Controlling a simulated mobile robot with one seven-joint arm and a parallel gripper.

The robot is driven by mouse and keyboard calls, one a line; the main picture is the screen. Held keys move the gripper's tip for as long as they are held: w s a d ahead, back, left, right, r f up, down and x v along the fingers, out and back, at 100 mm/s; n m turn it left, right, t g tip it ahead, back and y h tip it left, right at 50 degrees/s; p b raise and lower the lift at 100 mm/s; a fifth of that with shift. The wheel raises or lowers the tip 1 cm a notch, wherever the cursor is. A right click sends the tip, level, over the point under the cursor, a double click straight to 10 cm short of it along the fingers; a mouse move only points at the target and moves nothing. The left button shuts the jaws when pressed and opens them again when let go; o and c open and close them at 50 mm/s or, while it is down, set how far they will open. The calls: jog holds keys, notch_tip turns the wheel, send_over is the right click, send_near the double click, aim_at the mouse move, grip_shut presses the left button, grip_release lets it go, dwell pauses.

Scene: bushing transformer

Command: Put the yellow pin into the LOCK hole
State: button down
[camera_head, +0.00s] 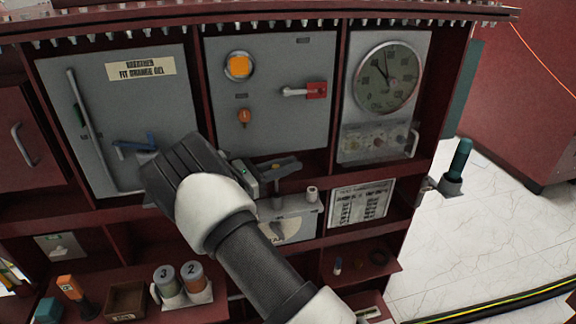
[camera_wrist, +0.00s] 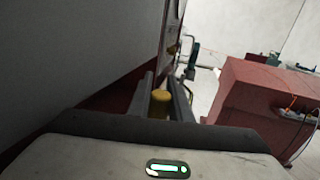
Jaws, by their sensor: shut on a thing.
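My gripper (camera_head: 282,168) is in front of the middle of the dark red cabinet, just below the middle grey panel. In the wrist view my gripper (camera_wrist: 162,88) is shut on the yellow pin (camera_wrist: 160,101), whose rounded yellow end shows between the two fingers. In the head view the pin is too small and dark to tell apart from the fingers. Just below the fingers is a light grey box (camera_head: 300,222) with a dial plate, partly hidden by my arm, and two small upright posts on top. I cannot make out a LOCK label or its hole.
The middle panel (camera_head: 310,130) carries a red-based handle (camera_head: 316,90) and an orange lamp. A gauge (camera_head: 387,78) is at the right, a blue lever (camera_head: 135,145) at the left. Numbered canisters (camera_head: 180,284) stand on the lower shelf. Open floor (camera_head: 500,235) lies to the right.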

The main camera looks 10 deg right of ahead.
jog(key=shift+f+b, duration=1.85)
jog(key=shift+f, duration=1)
jog(key=c, duration=1.5)
grip_release()
jog(key=shift+c, duration=0.2)
jog(key=shift+r, duration=0.1)
